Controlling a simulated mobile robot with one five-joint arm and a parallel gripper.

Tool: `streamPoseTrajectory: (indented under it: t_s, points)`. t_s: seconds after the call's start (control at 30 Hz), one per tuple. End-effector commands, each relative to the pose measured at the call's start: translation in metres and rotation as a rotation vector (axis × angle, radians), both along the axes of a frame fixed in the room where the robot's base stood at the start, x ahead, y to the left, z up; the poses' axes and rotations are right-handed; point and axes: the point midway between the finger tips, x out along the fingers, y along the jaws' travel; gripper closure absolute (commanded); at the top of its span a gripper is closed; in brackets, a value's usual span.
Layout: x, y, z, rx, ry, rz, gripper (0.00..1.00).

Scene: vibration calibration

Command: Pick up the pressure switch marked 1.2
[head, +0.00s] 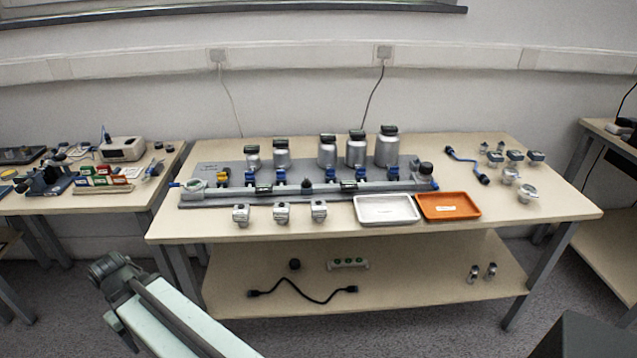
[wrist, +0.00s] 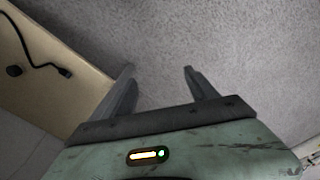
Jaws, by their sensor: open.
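Several small devices on the middle workbench (head: 340,232) could be pressure switches, but no 1.2 mark is legible at this size. Three grey metal devices, left (head: 241,214), middle (head: 281,212) and right (head: 319,210), stand in a row near the front edge. More small fittings with dark tops (head: 515,157) stand at the right end. My gripper (wrist: 158,70) is open and empty in the wrist view, pointing down over grey carpet beside the bench's lower shelf. The head view shows part of my arm at lower left; the gripper itself is not visible there.
A long grey rig (head: 330,187) with several silver canisters (head: 327,151) fills the bench's back. A white tray (head: 387,222) and an orange tray (head: 449,212) lie at the front. The lower shelf (head: 430,270) holds a black cable (head: 305,296). Side tables flank the bench.

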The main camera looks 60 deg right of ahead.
Motion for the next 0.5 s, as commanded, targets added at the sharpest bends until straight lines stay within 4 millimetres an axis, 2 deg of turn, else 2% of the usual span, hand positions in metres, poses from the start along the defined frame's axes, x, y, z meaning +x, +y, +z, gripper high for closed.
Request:
streamPoseTrajectory:
  t_s: [0.03,0.1,0.2,0.37,0.47,0.5]
  points:
    - [0.002,-0.007,0.059,-0.001,-0.003,0.007,0.33]
    - [0.004,-0.017,0.093,-0.002,-0.008,0.021,0.33]
    - [0.006,-0.032,0.135,-0.004,-0.015,0.041,0.33]
    - [0.007,-0.065,0.191,-0.009,-0.022,0.076,0.33]
    - [0.004,-0.102,0.224,-0.013,-0.023,0.113,0.33]
    - [-0.001,-0.127,0.236,-0.016,-0.022,0.136,0.33]
